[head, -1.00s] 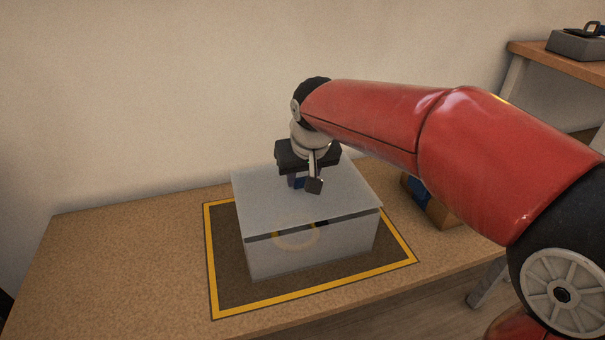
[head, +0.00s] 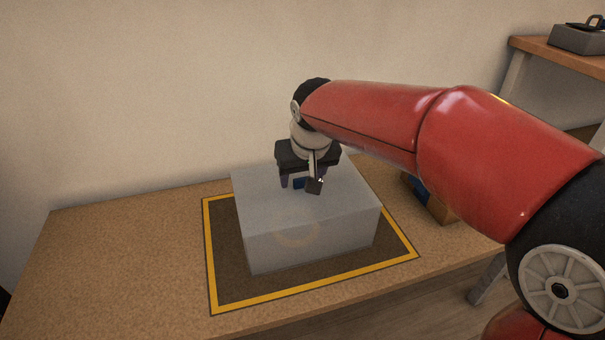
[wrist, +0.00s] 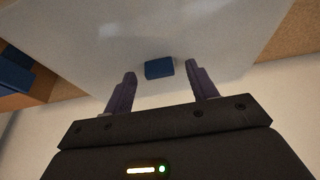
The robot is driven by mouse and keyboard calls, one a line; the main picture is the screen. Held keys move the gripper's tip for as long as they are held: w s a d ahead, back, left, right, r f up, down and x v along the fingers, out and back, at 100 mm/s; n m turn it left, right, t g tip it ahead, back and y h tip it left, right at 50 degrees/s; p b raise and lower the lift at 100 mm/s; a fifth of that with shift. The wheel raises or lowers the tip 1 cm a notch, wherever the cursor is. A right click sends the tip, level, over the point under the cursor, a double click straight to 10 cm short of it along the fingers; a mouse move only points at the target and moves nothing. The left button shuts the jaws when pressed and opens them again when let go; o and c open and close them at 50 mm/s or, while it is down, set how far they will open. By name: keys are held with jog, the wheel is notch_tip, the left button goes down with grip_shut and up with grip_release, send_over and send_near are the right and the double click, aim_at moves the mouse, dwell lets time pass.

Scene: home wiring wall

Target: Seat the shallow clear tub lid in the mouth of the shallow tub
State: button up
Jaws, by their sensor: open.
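The shallow tub (head: 345,232) is a translucent greyish box standing on the bench inside a yellow-bordered dark mat. The clear lid (head: 260,190) lies flat over its mouth, with no gap showing along the front edge. The lid's blue handle (wrist: 159,68) stands up near one edge of the lid in the wrist view. My gripper (head: 300,186) is over the lid with its fingers pointing down. In the wrist view, my gripper (wrist: 161,70) is open, one finger on each side of the handle with clear space between. The far rim is partly hidden by my gripper.
The yellow border (head: 212,265) surrounds the tub. A brown and blue object (head: 432,203) stands to the right, partly behind my arm. A grey box (head: 578,40) sits on a higher table at the back right. The bench's left side is clear.

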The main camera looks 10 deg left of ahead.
aim_at(307, 199)
jog(key=shift+r, duration=0.1)
jog(key=p+v, duration=0.1)
jog(key=v, duration=0.6)
jog(key=shift+s+r, duration=0.15)
jog(key=shift+r, duration=0.1)
jog(key=shift+d, duration=0.1)
jog(key=s+d+r+m+h+p, duration=0.1)
jog(key=s+d, duration=0.1)
jog(key=d, duration=0.4)
jog(key=s+d+m+t+p, duration=0.1)
jog(key=s+d, duration=0.2)
jog(key=d, duration=0.2)
jog(key=s+d+r+m+h+p, duration=0.1)
jog(key=s+d, duration=0.1)
jog(key=d, duration=0.4)
jog(key=s+d+f+m+p, duration=0.2)
jog(key=s+d+f+m, duration=0.1)
jog(key=s+d, duration=0.7)
jog(key=shift+s+d+f+t, duration=0.3)
jog(key=shift+f+t, duration=0.1)
jog(key=shift+f, duration=0.15)
